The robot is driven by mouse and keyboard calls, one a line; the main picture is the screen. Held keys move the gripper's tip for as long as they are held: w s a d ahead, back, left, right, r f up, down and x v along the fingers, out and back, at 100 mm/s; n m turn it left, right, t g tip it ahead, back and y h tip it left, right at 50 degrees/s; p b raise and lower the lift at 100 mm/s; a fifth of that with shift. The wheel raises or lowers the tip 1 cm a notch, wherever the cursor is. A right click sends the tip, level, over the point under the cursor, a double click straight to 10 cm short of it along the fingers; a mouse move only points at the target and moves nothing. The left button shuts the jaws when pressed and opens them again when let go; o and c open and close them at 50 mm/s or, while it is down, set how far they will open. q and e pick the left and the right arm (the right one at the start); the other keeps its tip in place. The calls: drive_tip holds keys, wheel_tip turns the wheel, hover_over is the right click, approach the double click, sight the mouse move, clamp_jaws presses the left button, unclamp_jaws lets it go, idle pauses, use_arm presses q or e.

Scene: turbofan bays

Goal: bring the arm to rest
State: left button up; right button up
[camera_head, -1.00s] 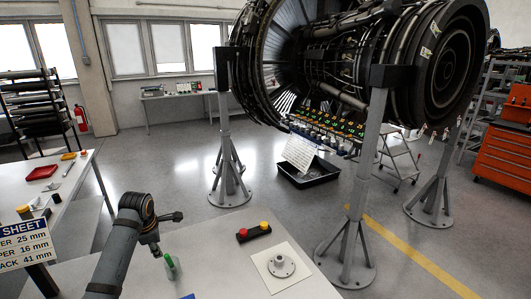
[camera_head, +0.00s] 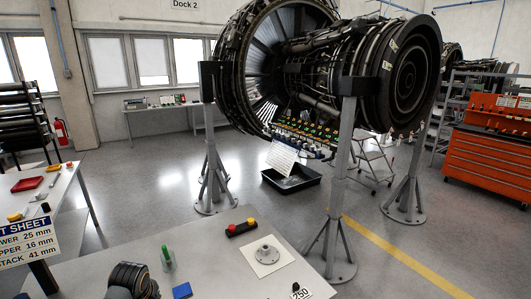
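One of my arms shows only as a dark rounded joint at the bottom edge, left of centre, low over the front of the grey table (camera_head: 205,262). It comes in from the left side, so I take it as my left arm. Its gripper is out of view, and I cannot see whether it holds anything. My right arm and gripper are not in view.
A sheet sign (camera_head: 28,243) stands left. The engine (camera_head: 330,75) is beyond.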

use_arm(q)
drive_tip(key=s+d+f+m, duration=0.2)
drive_tip(key=s+d+m, duration=0.2)
drive_tip(key=s+m, duration=0.55)
drive_tip(key=s+d+f+m, duration=0.1)
drive_tip(key=s+d+m, duration=0.5)
drive_tip(key=s, duration=0.6)
drive_tip(key=s+a+f+g+b, duration=0.1)
drive_tip(key=s+a+f+b, duration=0.1)
drive_tip(key=f, duration=1.4)
drive_tip(key=s+a+f+b, duration=0.1)
drive_tip(key=a+f+b, duration=0.15)
drive_tip(key=f, duration=1.35)
drive_tip(key=s+f+g+b, duration=0.1)
drive_tip(key=s+f+b, duration=0.2)
drive_tip(key=s+f, duration=1.5)
drive_tip(key=shift+a+f+h, duration=0.15)
drive_tip(key=shift+a+h, duration=0.25)
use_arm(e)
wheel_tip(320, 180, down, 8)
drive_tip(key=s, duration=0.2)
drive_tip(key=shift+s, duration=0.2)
